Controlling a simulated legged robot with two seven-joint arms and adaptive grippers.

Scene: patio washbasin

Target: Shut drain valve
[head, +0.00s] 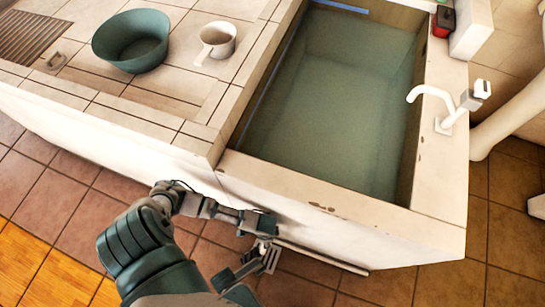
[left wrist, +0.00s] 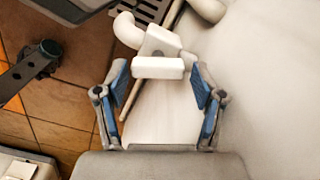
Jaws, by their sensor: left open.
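The drain valve (left wrist: 158,45) is white and shows in the left wrist view, with a curved spout at its upper left and a flat bar-like handle (left wrist: 158,68) towards me. My left gripper (left wrist: 160,82) is open, its two blue-padded fingers on either side of the handle with gaps visible on both sides. I cannot tell how deep the handle sits between them. In the head view my left gripper (head: 264,258) is low by the basin's front wall, and the valve is hidden there. My right gripper is not in view.
The white washbasin (head: 320,195) holds greenish water, with a white faucet (head: 448,104) on its right rim. A drain grate (left wrist: 152,11) lies beyond the valve.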

